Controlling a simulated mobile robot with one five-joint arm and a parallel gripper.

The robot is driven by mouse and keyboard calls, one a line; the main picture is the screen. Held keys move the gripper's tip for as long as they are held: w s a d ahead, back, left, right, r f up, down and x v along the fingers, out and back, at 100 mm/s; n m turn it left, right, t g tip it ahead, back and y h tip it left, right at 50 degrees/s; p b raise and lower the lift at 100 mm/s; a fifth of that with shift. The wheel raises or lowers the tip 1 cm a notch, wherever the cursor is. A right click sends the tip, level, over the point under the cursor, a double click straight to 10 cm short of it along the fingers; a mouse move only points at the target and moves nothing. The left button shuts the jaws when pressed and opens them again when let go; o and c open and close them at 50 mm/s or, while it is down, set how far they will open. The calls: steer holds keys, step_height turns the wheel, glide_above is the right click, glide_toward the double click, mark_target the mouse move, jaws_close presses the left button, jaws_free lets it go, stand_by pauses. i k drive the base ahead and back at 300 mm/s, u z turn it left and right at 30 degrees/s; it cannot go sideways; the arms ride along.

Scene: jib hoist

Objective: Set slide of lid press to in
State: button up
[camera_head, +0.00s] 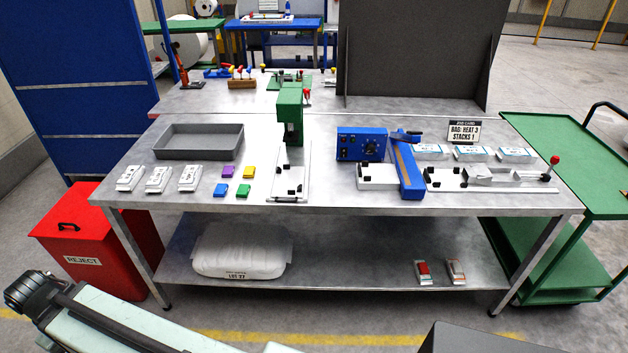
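The lid press (290,112) is a green upright machine at the middle of the table, with a red-knobbed lever (307,94) on its right side. A long white base (291,168) runs from under the press toward the table's front edge. Its slide (288,190), a pale piece with black fittings, appears to sit at the front part of this base, clear of the press head. Its exact travel is too small to tell. My pale green arm with a black joint lies at the lower left, well short of the table. No gripper fingers show.
A blue sealer (362,144) and a white fixture with a red-knobbed lever (492,178) stand right of the press. A grey tray (200,142), white packs and coloured blocks lie left. A red reject bin (85,233) and green cart (570,165) flank the table.

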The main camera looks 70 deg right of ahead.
mark_target(288, 183)
steer(key=z, duration=1.75)
steer(key=k, duration=1.35)
steer(key=u, duration=0.55)
steer(key=i, duration=1.5)
steer(key=u, duration=0.55)
